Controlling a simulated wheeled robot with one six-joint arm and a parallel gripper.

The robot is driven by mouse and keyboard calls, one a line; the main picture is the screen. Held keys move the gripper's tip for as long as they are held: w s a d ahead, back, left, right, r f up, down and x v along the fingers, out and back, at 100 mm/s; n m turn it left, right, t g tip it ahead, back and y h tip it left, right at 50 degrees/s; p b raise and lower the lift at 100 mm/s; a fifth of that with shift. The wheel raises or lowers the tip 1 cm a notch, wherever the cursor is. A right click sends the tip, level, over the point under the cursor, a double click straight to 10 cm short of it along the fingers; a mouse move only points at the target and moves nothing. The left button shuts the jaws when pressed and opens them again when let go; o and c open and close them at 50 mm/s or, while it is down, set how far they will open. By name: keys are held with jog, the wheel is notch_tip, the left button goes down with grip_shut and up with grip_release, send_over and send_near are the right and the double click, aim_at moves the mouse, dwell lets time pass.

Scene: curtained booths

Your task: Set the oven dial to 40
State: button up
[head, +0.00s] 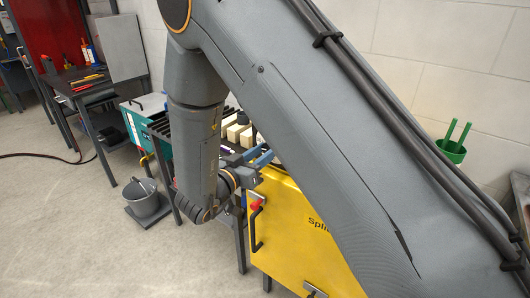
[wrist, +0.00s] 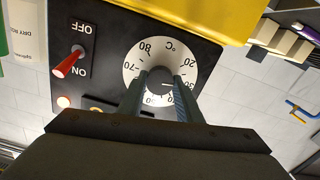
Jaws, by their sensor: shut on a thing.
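The oven dial (wrist: 160,57) is a round white face with black numbers and a °C mark on a black panel, upside down in the wrist view. The numbers 80 and 70 are readable; the lower ones are partly hidden by my fingers. My gripper (wrist: 163,80) is shut on the dial's knob in the middle of the face, one finger on each side. The knob is mostly hidden, and I cannot read its setting for sure. The yellow oven (head: 300,225) stands in the head view behind my arm, which hides the dial there.
A grey bucket (head: 146,200) stands on the floor at left. Pale blocks (head: 236,132) sit behind my arm. The floor at front left is clear.

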jog(key=m+b, duration=0.1)
jog(key=m, duration=0.4)
jog(key=shift+b, duration=0.35)
jog(key=m+b, duration=0.2)
jog(key=m, duration=0.3)
jog(key=shift+m, duration=0.4)
jog(key=shift+b, duration=0.35)
jog(key=o, duration=1)
jog(key=shift+o, duration=0.2)
jog(key=shift+s, duration=0.1)
jog(key=b+v, duration=0.1)
jog(key=v, duration=0.6)
jog(key=shift+s+a+b, duration=0.2)
jog(key=shift+s+b, duration=0.1)
